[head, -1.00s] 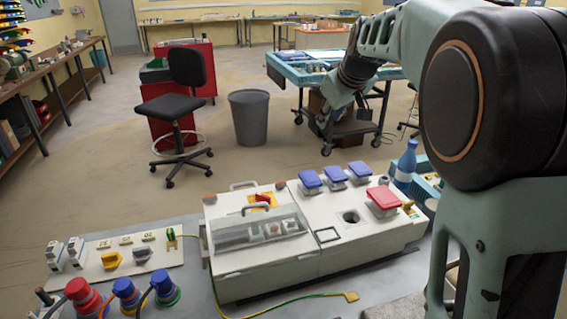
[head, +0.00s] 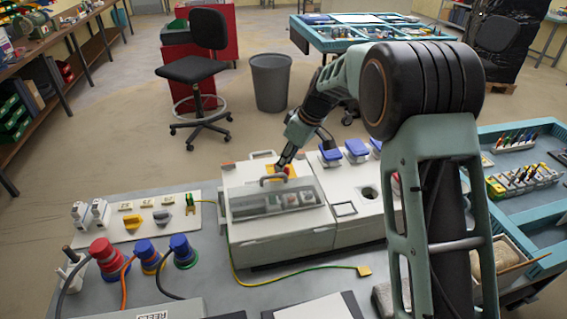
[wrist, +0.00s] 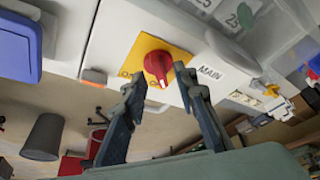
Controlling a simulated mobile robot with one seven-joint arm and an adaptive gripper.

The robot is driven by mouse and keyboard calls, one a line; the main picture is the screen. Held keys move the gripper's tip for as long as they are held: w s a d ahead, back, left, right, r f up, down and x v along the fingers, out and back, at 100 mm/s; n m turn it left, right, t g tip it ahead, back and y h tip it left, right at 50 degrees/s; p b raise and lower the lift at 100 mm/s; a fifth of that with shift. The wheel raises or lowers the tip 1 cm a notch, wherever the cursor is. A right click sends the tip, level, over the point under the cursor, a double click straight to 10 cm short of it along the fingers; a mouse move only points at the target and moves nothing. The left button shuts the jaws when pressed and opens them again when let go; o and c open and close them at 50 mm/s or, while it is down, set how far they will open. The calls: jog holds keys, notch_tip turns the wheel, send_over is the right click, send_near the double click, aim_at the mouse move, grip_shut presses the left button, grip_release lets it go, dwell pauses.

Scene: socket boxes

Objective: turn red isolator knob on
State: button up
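The red isolator knob (wrist: 157,65) sits on a yellow plate (wrist: 145,46) on a pale box face, beside a "MAIN" label (wrist: 211,71). A white mark on the knob points toward the bottom of the wrist view. The plate's lettering is too small to read surely. My gripper (wrist: 159,80) is open, its two fingertips on either side of the knob's lower end with gaps visible. I cannot tell whether either finger touches it. In the head view my gripper (head: 284,162) is at the box top by the yellow plate (head: 291,172), mostly hiding the knob.
A clear cover with a grey handle (head: 274,180) is just in front of the knob on the white box (head: 285,238). Blue-lidded sockets (head: 357,149) stand to the right. Plugs with cables (head: 147,252) and a switch panel (head: 145,218) are at the left.

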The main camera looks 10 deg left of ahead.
jog(key=shift+x, duration=1.05)
grip_shut()
